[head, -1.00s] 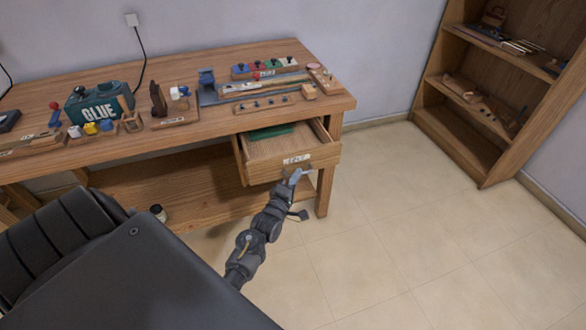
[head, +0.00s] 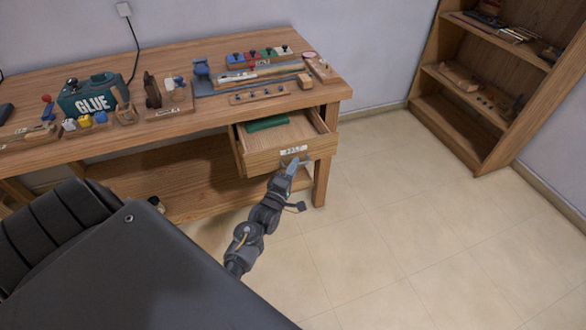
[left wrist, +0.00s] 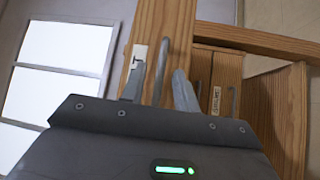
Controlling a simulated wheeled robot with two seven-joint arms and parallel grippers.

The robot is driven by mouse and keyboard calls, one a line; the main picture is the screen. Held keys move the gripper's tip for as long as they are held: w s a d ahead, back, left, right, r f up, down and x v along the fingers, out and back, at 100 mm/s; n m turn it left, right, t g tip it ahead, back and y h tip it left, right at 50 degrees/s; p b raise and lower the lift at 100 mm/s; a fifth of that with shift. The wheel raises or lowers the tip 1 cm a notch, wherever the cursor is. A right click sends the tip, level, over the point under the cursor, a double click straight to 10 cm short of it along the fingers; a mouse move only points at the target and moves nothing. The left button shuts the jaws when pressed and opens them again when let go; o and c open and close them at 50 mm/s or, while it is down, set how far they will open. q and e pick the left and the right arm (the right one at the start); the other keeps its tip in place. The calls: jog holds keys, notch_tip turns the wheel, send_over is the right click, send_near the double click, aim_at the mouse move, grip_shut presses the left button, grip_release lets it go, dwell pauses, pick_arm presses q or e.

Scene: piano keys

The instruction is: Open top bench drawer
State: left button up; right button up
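The top bench drawer (head: 262,161) stands pulled out under the right end of the wooden bench, with a green thing (head: 268,123) inside. Its front carries a white label and a metal handle (left wrist: 162,62). My left gripper (head: 294,167) is at the drawer front, by the handle. In the left wrist view the left gripper (left wrist: 160,88) has its two fingers apart, with the handle between them. I see gaps beside the handle; whether either finger touches it is unclear. My right gripper is not in view.
The wooden bench (head: 205,120) holds a glue case (head: 93,97), tools and small blocks. A lower front with its own label and handle (left wrist: 232,100) shows in the wrist view. A wooden shelf (head: 468,115) stands at right. The tiled floor (head: 400,230) between is clear.

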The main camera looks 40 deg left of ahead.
pick_arm(q)
jog(key=v, duration=1)
jog(key=shift+s, duration=0.35)
